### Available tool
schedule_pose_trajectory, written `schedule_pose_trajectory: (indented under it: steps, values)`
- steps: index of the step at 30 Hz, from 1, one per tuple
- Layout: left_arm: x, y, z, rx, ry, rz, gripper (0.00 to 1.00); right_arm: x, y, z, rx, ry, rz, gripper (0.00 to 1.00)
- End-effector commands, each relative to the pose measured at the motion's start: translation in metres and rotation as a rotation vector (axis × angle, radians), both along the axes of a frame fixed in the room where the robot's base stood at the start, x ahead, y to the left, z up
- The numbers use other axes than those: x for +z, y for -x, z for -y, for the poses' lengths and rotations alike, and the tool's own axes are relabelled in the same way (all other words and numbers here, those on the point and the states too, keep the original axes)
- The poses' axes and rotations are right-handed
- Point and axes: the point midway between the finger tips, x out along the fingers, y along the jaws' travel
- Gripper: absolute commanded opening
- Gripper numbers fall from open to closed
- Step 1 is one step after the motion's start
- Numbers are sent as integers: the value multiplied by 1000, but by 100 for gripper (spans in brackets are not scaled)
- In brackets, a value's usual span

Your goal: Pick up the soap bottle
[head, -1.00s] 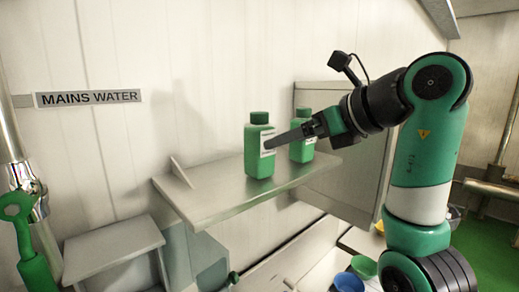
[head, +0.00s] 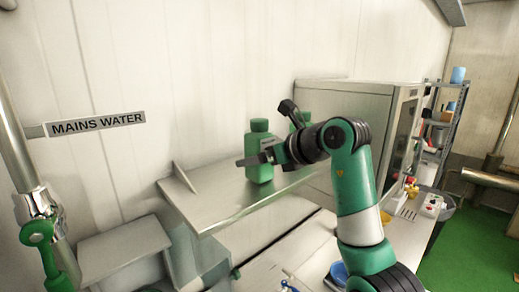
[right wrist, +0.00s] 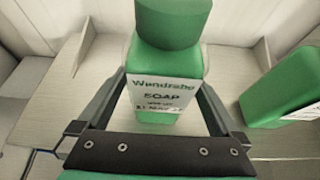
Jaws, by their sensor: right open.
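The soap bottle (head: 259,150) is green with a green cap and stands upright on a metal wall shelf (head: 215,207). In the right wrist view the soap bottle (right wrist: 166,62) shows a white label reading "SOAP". My right gripper (head: 245,161) is at the bottle in the head view. My left gripper is not in view.
A second green bottle (right wrist: 290,88) stands close on the right; in the head view it is mostly hidden behind my arm (head: 299,119). A metal cabinet (head: 345,100) stands right of the shelf. The shelf's left part is clear.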

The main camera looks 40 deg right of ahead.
Motion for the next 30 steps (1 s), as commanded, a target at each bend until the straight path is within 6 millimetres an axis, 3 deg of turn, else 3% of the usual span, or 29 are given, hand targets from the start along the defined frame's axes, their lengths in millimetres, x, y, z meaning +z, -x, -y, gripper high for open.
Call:
schedule_pose_trajectory:
  steps: [3, 19, 30]
  values:
    - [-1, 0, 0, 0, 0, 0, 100, 0, 0, 0, 0, 0, 1, 96]
    - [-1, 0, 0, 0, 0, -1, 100, 0, 1, 0, 0, 0, 1, 1]
    - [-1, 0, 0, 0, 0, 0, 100, 3, 1, 0, 0, 1, 5, 0]
